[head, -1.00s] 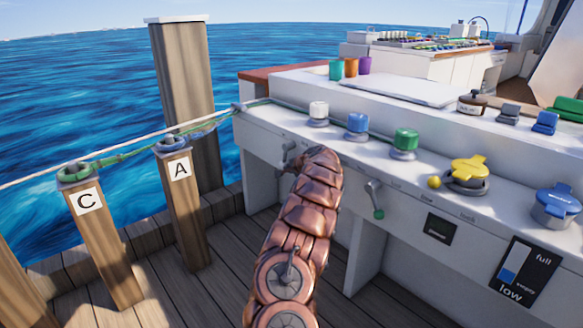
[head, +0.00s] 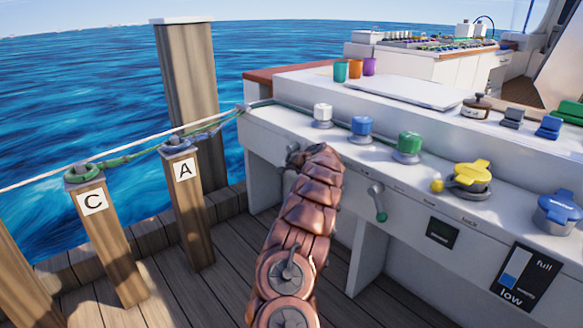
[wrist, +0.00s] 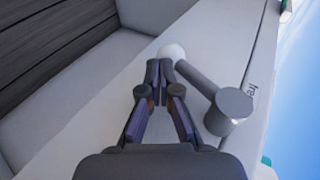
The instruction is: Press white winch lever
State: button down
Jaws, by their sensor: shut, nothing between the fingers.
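The white winch lever is in the wrist view: a white ball knob (wrist: 173,51) on a grey arm (wrist: 196,78) that runs down right to a grey round hub (wrist: 230,108) on the white console front. My gripper (wrist: 160,68) is shut and empty, its fingertips just below the white knob in the picture. I cannot tell whether they touch it. In the head view my copper arm reaches to the console front below the white-topped winch (head: 322,115). My gripper is mostly hidden there behind the arm, and the lever cannot be made out clearly.
A green-knobbed lever (head: 379,204) hangs to the right on the console front. Blue (head: 361,128), green (head: 408,146) and yellow (head: 471,176) winches line the console top. Posts marked C (head: 97,220) and A (head: 187,190) stand left, with ropes running to the console.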

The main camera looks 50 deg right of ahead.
jog(key=shift+s, duration=0.1)
jog(key=v, duration=1.1)
jog(key=shift+s+r, duration=0.3)
dwell(0.6)
jog(key=shift+a, duration=0.15)
dwell(0.4)
